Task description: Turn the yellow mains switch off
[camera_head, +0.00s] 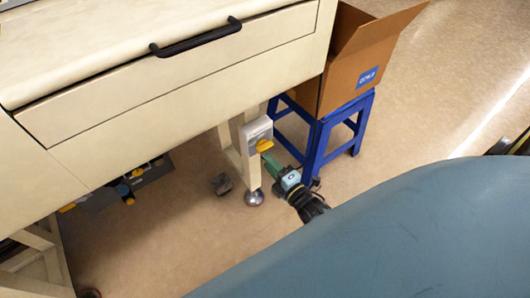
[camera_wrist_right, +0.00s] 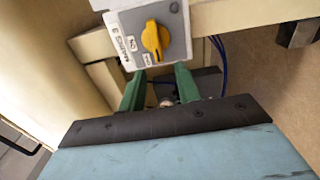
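The yellow mains switch (camera_head: 265,145) is a rotary knob on a pale grey box (camera_head: 256,132) fixed to the cabinet leg under the drawer. In the right wrist view the knob (camera_wrist_right: 154,38) sits on the box face (camera_wrist_right: 127,30), with printed labels to its left. My right gripper (camera_head: 268,160) is just below the knob in the head view. In the wrist view its two green fingers (camera_wrist_right: 158,85) stand apart with nothing between them, and their tips point toward the knob without clearly touching it. My left gripper is not in view.
A cream cabinet with a drawer and black handle (camera_head: 196,37) overhangs the switch. A blue stool (camera_head: 316,140) holding an open cardboard box (camera_head: 345,85) stands close on the right. Dark parts with yellow pieces (camera_head: 125,187) lie under the cabinet.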

